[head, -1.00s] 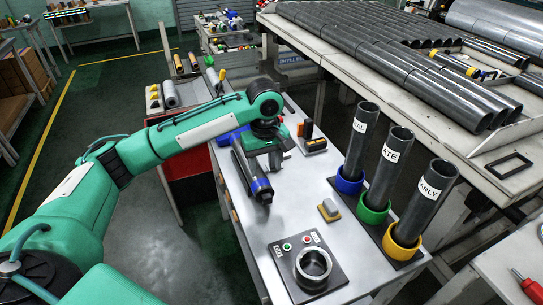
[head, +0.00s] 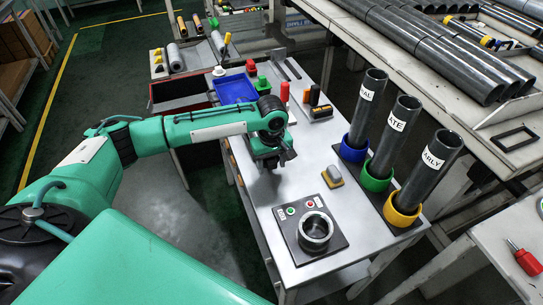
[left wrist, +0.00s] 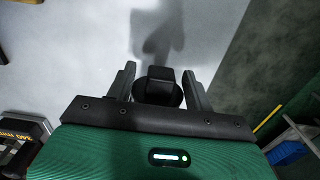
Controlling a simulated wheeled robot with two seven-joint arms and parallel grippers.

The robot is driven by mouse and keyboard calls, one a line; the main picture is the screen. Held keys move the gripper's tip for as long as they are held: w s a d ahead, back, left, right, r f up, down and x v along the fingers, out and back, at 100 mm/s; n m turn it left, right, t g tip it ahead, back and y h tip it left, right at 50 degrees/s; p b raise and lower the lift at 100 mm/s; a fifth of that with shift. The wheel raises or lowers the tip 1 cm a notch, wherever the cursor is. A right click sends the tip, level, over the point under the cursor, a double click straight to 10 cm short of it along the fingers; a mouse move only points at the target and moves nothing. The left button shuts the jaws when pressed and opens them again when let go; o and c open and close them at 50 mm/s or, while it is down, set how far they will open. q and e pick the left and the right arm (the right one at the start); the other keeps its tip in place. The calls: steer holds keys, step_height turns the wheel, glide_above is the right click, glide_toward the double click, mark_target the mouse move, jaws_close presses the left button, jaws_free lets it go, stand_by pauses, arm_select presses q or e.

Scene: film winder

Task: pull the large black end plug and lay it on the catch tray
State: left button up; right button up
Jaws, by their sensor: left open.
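My left gripper (head: 268,157) is low over the left part of the metal bench, fingers pointing down. In the left wrist view its two fingers (left wrist: 158,88) are apart. A black round piece with a square knob (left wrist: 158,78) shows between them and looks like the large end plug. I cannot tell whether a finger touches it or what it rests on. In the head view the gripper hides it. A blue tray (head: 235,90) lies at the bench's far end; I cannot tell whether it is the catch tray. My right gripper is not in view.
Three upright labelled tubes stand in blue, green and yellow (head: 402,212) collars to the right. A button panel with a metal ring (head: 315,230) is at the near end. A small grey-yellow block (head: 332,176) and a red upright piece (head: 284,92) are nearby.

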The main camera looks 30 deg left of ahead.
arm_select(q)
jaws_close()
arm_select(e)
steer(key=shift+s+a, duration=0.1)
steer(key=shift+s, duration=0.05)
arm_select(q)
steer(key=shift+d, duration=0.1)
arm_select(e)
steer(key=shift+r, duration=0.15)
arm_select(q)
steer(key=shift+s+d+p, duration=0.4)
steer(key=shift+p, duration=0.2)
steer(key=shift+s+d+p, duration=0.6)
steer(key=shift+d+p, duration=0.05)
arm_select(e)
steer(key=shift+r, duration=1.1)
